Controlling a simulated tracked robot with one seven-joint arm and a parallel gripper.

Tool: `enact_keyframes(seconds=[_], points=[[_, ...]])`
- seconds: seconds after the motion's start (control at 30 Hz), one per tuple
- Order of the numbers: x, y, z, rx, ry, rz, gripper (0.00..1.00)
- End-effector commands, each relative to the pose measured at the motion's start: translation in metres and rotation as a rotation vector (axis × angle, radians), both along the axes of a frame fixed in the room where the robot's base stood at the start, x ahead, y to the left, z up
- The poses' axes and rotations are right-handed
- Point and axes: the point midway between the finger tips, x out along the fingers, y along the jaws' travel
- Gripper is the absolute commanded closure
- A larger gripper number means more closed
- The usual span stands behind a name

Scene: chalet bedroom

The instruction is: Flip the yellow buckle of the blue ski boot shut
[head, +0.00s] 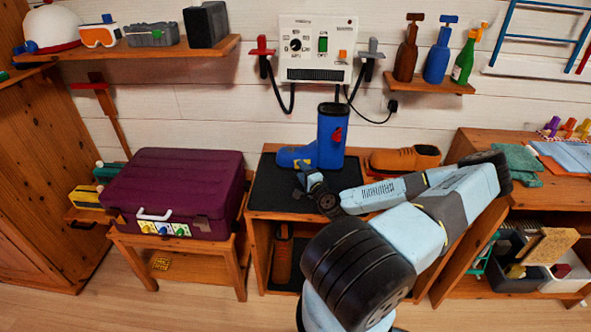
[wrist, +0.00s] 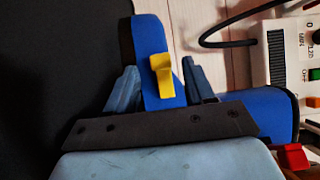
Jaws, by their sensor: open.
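The blue ski boot (head: 331,128) stands on the dark mat of the low bench, toe to the left. It also fills the middle of the wrist view (wrist: 148,38). Its yellow buckle (wrist: 162,76) lies between my two fingers and seems to stick out from the boot; whether it touches a finger I cannot tell. My gripper is open, one finger on each side of the buckle in the wrist view (wrist: 160,80). A red buckle (head: 337,135) sits higher on the boot.
A brown shoe (head: 404,159) stands right of the boot on the bench (head: 268,215). A control box (head: 317,50) with hanging cables is on the wall above. A purple suitcase (head: 172,190) rests on a stool to the left. The dark mat (head: 277,190) left of the boot is clear.

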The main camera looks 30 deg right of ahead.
Motion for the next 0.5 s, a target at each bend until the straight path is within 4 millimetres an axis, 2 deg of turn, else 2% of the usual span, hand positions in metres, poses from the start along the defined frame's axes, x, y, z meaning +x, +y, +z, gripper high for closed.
enact_keyframes(seconds=[0.2, 0.5], points=[[0.024, -0.001, 0.000, 0.000, 0.000, 0.001, 0.47], [0.031, -0.001, 0.000, 0.001, 0.001, 0.000, 0.47]])
